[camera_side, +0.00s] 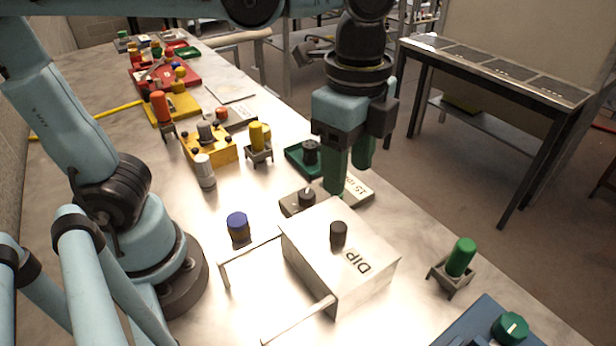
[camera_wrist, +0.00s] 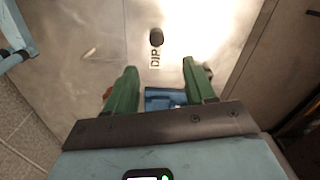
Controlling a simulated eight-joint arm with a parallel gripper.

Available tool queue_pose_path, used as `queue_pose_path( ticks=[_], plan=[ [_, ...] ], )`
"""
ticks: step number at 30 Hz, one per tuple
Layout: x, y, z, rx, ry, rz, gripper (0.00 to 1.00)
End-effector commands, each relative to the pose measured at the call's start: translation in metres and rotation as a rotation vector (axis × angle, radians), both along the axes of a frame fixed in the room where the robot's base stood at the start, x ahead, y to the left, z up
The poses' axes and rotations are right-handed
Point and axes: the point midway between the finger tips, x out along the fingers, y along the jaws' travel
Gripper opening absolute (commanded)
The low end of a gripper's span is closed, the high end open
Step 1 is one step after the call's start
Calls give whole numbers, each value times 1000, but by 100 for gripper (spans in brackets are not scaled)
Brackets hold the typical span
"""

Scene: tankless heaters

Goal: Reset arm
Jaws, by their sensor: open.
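My gripper (camera_side: 349,176) hangs from my arm above the right half of the bench, with its two green fingers pointing down. The fingers are apart and nothing is between them. In the wrist view my gripper (camera_wrist: 160,68) shows both green fingers spread, with the bench surface beyond. The gripper appears close to a grey block labelled 15 (camera_side: 355,187) and behind a white box labelled DIP (camera_side: 345,275) with a dark knob on top. I cannot tell how high above them it is.
A green cylinder on a small stand (camera_side: 460,258) and a blue box with a green knob (camera_side: 508,328) are at the front right. A blue-capped cylinder (camera_side: 238,227) stands left of the DIP box. A yellow block (camera_side: 210,148) and several coloured parts crowd the bench farther back.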

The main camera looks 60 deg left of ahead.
Motion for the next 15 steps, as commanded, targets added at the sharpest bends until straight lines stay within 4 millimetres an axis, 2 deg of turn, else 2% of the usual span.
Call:
queue_pose_path(
  ticks=[5,15],
  plan=[
    [0,0,6,0,0,0,54],
    [1,4,4,-5,-11,27,54]
  ],
)
